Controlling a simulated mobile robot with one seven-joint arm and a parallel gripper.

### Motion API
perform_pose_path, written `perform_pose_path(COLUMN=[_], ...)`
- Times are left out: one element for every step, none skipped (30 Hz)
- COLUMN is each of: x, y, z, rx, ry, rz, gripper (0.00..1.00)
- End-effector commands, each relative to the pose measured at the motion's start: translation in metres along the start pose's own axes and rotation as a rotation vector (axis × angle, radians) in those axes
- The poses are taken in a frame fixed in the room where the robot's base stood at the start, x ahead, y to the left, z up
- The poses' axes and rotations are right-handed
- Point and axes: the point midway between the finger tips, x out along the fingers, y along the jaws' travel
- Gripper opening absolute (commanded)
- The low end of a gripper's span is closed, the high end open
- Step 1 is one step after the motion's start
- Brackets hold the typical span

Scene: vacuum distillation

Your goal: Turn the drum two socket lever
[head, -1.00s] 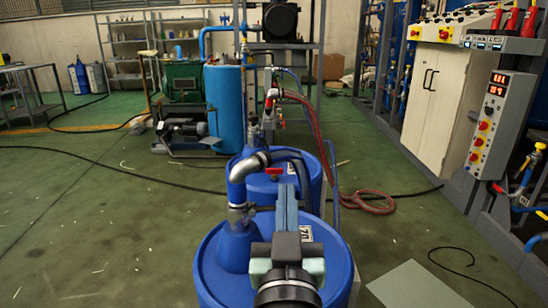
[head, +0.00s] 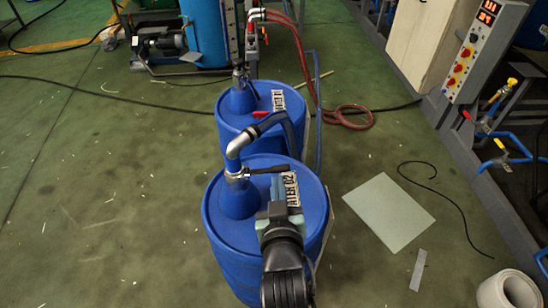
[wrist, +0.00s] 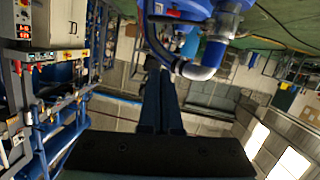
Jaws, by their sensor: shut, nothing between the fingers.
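The near blue drum (head: 225,255) has a label that seems to end in 02. Its socket holds a silver collar (head: 237,176) and a silver elbow pipe (head: 240,139). A dark lever (head: 268,170) sticks out to the right from the collar, roughly level. My gripper (head: 278,184) is above this drum, shut and empty, with its tips close to the lever's free end. I cannot tell whether they touch it. In the wrist view my gripper (wrist: 162,72) points toward the elbow pipe (wrist: 193,71), beside the blue socket (wrist: 215,50).
A second blue drum (head: 226,133) stands just behind, with a red lever (head: 262,115). A dark hose (head: 290,132) arches between the drums. A flat grey sheet (head: 389,213) lies on open floor at right. A control box (head: 479,50) and blue pipes stand further right.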

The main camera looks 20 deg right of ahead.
Motion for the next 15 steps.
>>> perform_pose_path(x=[0.004,0.008,0.013,0.017,0.021,0.028,0.034,0.040,0.047,0.052,0.058,0.066,0.071,0.076,0.084], y=[0.000,0.000,0.000,0.000,0.000,0.000,0.000,0.000,0.000,0.000,0.000,0.001,0.001,0.001,0.000], z=[0.001,0.000,0.001,0.001,0.001,0.000,0.001,0.001,0.000,0.000,0.001,0.001,0.000,0.000,0.001], rx=[0.001,0.001,0.002,0.002,0.002,0.002,0.002,0.002,0.003,0.003,0.003,0.002,0.003,0.003,0.002], ry=[0.001,0.003,0.002,0.003,0.003,0.004,0.002,0.003,0.003,0.003,0.003,0.004,0.004,0.004,0.003], rz=[0.001,0.001,0.001,0.001,0.002,0.002,0.002,0.002,0.002,0.001,0.002,0.002,0.002,0.002,0.002], gripper=[0.00,0.00,0.00,0.00,0.00,0.00,0.00,0.00,0.00,0.00,0.00,0.00,0.00,0.00,0.00])
